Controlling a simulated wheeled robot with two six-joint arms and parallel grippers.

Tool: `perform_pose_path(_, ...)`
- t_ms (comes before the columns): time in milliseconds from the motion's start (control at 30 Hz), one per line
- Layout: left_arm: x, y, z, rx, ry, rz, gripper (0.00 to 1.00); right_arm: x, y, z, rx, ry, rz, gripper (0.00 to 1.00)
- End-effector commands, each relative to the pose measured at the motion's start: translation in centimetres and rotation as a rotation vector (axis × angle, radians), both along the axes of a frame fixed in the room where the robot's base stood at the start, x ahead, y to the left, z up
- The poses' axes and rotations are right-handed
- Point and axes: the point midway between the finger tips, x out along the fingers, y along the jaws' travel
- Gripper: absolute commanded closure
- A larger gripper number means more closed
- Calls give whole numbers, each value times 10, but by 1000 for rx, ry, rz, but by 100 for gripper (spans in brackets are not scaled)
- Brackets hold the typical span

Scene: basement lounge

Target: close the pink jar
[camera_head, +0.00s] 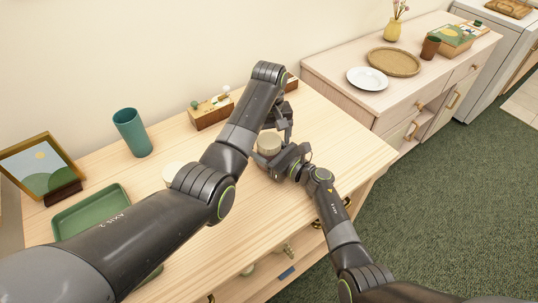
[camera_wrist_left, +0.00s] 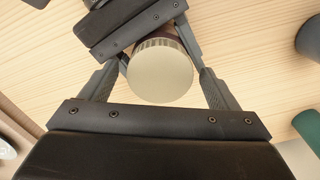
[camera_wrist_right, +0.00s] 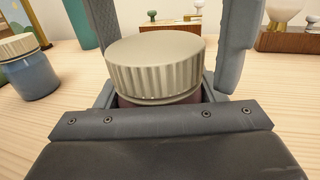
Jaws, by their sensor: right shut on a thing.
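The pink jar (camera_wrist_right: 160,101) is mostly hidden below its cream ribbed lid (camera_wrist_right: 155,62); only a dark pinkish strip shows. The lid sits level on the jar's top, and I cannot tell how tight it is. In the head view the lid (camera_head: 268,143) is between my two grippers. My right gripper (camera_head: 287,160) is shut on the jar's body from the front right. My left gripper (camera_head: 276,122) is above the jar, pointing down. In the left wrist view its open fingers (camera_wrist_left: 160,72) stand on either side of the lid (camera_wrist_left: 160,75), with gaps showing.
A blue jar with a cream lid (camera_wrist_right: 32,70) stands nearby, mostly behind my left arm in the head view. A teal cup (camera_head: 132,132), green tray (camera_head: 93,211), picture frame (camera_head: 42,167) and wooden rack (camera_head: 211,112) stand on the table. The table's right end is clear.

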Motion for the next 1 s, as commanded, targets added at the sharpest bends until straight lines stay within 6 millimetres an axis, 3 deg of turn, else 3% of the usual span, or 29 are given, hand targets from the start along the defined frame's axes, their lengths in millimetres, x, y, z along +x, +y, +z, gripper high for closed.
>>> perform_pose_path(267,0,0,2,0,-1,0,18,0,0,0,0,0,0,100)
perform_pose_path(600,1,0,42,-1,-2,0,18,0,0,0,0,0,0,100)
perform_pose_path(900,0,0,45,0,0,0,18,0,0,0,0,0,0,100)
perform_pose_path(1000,0,0,45,0,0,0,6,0,0,0,0,0,0,100)
